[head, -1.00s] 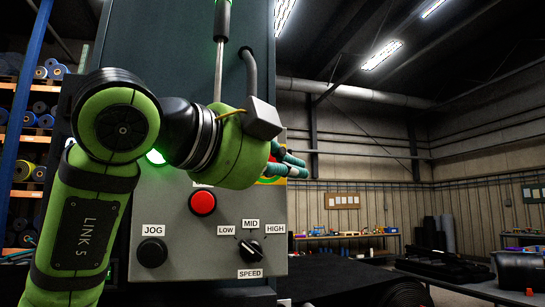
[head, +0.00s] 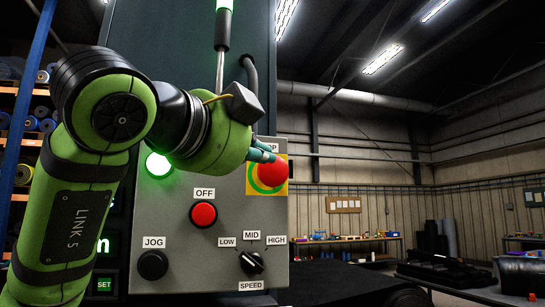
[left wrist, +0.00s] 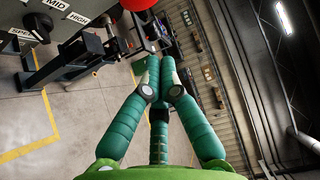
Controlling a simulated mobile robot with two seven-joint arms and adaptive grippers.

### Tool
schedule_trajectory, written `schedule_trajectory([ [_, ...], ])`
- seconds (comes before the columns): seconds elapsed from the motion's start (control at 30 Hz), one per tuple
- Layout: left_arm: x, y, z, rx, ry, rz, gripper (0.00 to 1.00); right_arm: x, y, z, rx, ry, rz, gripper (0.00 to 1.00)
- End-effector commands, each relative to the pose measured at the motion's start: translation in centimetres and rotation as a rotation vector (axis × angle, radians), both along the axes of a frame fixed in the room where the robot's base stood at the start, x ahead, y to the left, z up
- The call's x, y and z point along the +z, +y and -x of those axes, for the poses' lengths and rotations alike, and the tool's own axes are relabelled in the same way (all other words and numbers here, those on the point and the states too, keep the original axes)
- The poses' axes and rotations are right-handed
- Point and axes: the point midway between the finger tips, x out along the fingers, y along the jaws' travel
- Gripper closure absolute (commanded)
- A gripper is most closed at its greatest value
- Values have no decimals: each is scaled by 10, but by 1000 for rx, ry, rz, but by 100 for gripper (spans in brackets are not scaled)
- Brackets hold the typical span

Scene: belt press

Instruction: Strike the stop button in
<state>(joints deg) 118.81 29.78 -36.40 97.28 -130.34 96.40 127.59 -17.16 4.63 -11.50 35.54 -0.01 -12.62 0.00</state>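The stop button (head: 273,171) is a round red mushroom head on a yellow plate with a green ring, at the upper right of the grey control panel (head: 150,215). Its label is partly hidden by my left gripper, with only "OP" showing. My left gripper (head: 265,154) is just above and left of the button, its teal fingers partly hidden by the green wrist. In the left wrist view, the fingers (left wrist: 160,62) are closed together and empty, and the red head (left wrist: 138,4) is cut off by the top edge. I cannot tell whether they touch. My right gripper is out of view.
The panel also holds a lit green lamp (head: 158,164), a red OFF button (head: 203,213), a black JOG button (head: 153,265) and a SPEED knob (head: 252,262). A grey conduit (head: 250,75) runs above.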

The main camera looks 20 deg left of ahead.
Motion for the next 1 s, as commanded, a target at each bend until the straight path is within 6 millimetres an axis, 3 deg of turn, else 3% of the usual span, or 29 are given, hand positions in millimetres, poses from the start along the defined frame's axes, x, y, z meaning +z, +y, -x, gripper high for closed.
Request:
schedule_trajectory([
  [0.03,4,-2,-13,1,6,-1,100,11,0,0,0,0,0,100],
  [0.27,4,-11,-60,1,5,0,100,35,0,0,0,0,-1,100],
  [0.4,4,3,-78,3,3,0,100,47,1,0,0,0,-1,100],
  [0.6,1,11,-90,1,1,1,100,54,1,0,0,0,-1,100],
  [1.0,-1,12,-92,0,1,0,100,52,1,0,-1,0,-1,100],
])
